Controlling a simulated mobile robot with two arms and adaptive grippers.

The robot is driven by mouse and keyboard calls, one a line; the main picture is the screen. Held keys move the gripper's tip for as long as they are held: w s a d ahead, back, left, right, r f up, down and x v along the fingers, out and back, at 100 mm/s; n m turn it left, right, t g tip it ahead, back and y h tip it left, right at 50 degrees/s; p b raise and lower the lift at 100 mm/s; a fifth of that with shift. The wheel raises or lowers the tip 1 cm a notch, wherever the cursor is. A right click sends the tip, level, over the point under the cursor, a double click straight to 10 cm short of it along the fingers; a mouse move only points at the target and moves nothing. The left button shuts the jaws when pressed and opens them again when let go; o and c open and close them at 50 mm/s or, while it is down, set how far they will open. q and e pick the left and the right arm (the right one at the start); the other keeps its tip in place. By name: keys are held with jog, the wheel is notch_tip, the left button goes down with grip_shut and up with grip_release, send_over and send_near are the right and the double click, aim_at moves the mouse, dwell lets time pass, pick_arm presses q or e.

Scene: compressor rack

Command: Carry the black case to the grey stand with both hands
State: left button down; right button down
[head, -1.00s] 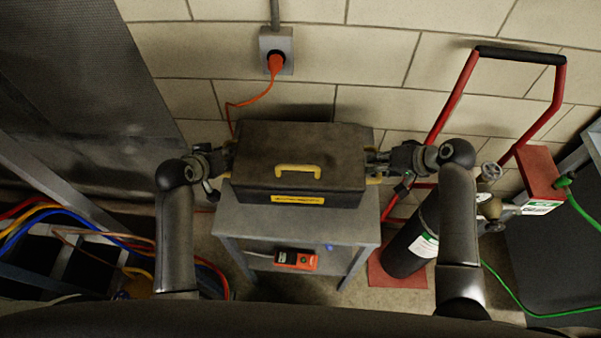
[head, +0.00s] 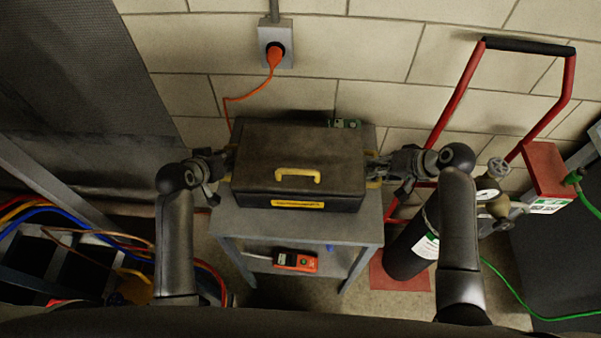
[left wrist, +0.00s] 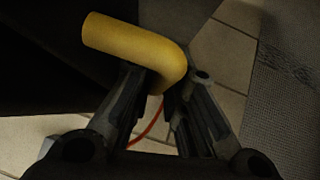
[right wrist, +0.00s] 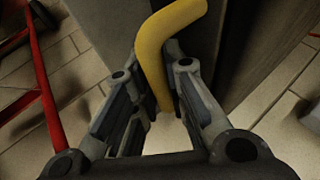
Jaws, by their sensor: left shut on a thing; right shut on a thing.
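The black case (head: 300,155), with a yellow top handle (head: 297,174) and a yellow front label, is level over the top of the grey stand (head: 300,228). I cannot tell whether its underside touches the stand. My left gripper (head: 226,163) is shut on the yellow handle at the case's left side, which shows in the left wrist view (left wrist: 135,45). My right gripper (head: 377,168) is shut on the right yellow side handle, which shows in the right wrist view (right wrist: 155,60). The case hides much of the stand's top.
A small green thing (head: 346,123) shows behind the case. An orange meter (head: 295,261) lies on the stand's lower shelf. A red hand cart (head: 455,100) and a dark cylinder (head: 405,248) stand at right. An orange cord (head: 250,97) hangs from the wall outlet.

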pick_arm(q)
jog(key=shift+w+a+f+b, duration=0.1)
jog(key=shift+f+b, duration=0.35)
jog(key=shift+b, duration=0.05)
pick_arm(e)
jog(key=shift+w+f, duration=0.1)
jog(key=shift+f, duration=0.4)
pick_arm(q)
jog(key=c, duration=1.8)
grip_release()
jog(key=shift+f, duration=0.15)
pick_arm(e)
jog(key=c, duration=1.8)
grip_release()
jog(key=shift+d, duration=0.1)
pick_arm(q)
jog(key=o, duration=0.3)
jog(key=shift+s, duration=0.2)
pick_arm(e)
jog(key=o, duration=0.3)
jog(key=shift+s, duration=0.2)
pick_arm(q)
jog(key=shift+o, duration=0.2)
